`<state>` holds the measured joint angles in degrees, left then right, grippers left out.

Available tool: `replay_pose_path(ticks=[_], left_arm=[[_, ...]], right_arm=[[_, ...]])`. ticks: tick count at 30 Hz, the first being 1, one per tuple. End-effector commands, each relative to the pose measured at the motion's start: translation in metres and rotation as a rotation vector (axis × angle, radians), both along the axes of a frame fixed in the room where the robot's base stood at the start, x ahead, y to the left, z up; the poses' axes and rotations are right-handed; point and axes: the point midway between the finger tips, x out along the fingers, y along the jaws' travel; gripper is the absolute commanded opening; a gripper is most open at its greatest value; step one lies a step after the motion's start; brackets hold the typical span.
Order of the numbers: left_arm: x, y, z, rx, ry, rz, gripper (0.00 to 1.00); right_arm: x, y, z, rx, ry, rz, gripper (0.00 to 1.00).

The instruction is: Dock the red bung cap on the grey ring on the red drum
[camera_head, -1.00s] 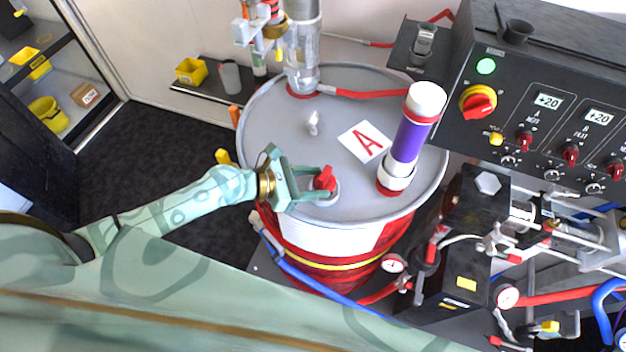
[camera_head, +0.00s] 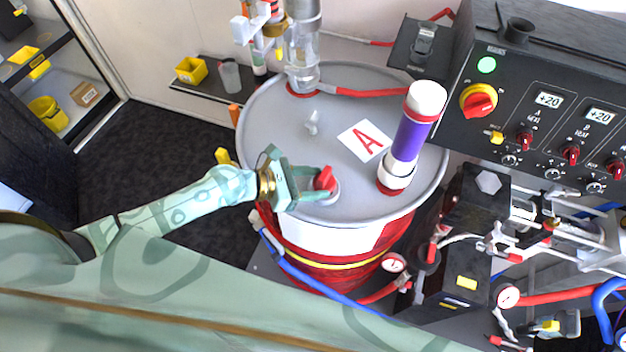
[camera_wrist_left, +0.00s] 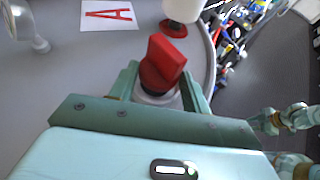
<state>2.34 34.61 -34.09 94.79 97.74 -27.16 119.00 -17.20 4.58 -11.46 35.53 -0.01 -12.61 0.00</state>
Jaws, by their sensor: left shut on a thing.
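The red bung cap (camera_head: 325,179) is at the near left part of the red drum's (camera_head: 300,243) grey lid. The grey ring (camera_head: 327,197) is directly under it and partly covered by my gripper. My left gripper (camera_head: 318,187) comes in from the left and is shut on the cap. In the left wrist view the red cap (camera_wrist_left: 163,62) stands between the two green fingers, its raised grip tilted in the picture. The grey ring (camera_wrist_left: 157,98) shows just below it there. Whether cap and ring are fully seated I cannot tell.
A purple and white cylinder (camera_head: 410,135) stands on the lid right of the cap. A white card with a red A (camera_head: 364,140) and a small pale fitting (camera_head: 312,122) lie behind. A clear pump tube (camera_head: 302,65) rises at the back. The control panel (camera_head: 540,110) is right.

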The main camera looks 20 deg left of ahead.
Motion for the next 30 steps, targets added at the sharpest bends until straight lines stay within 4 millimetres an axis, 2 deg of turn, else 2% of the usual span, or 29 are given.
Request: replay_pose_path(ticks=[15,16,17,24,30], left_arm=[[0.000,0.000,-0.011,-0.001,-0.001,0.000,0.25],[0.000,0.000,-0.011,-0.001,-0.001,0.000,0.50],[0.000,0.000,-0.011,-0.001,-0.001,0.000,0.57],[-0.001,0.001,-0.010,0.000,0.000,0.000,0.57],[-0.010,0.014,-0.003,0.000,0.001,0.000,0.57]], right_arm=[[-0.001,0.000,-0.010,0.000,0.002,0.000,0.35],[-0.001,0.000,-0.010,0.000,0.002,0.000,0.35],[-0.001,0.000,-0.009,0.000,0.002,0.000,0.35],[-0.001,0.000,-0.009,0.000,0.002,0.000,0.35],[0.000,0.000,-0.006,0.000,0.001,0.000,0.35]])
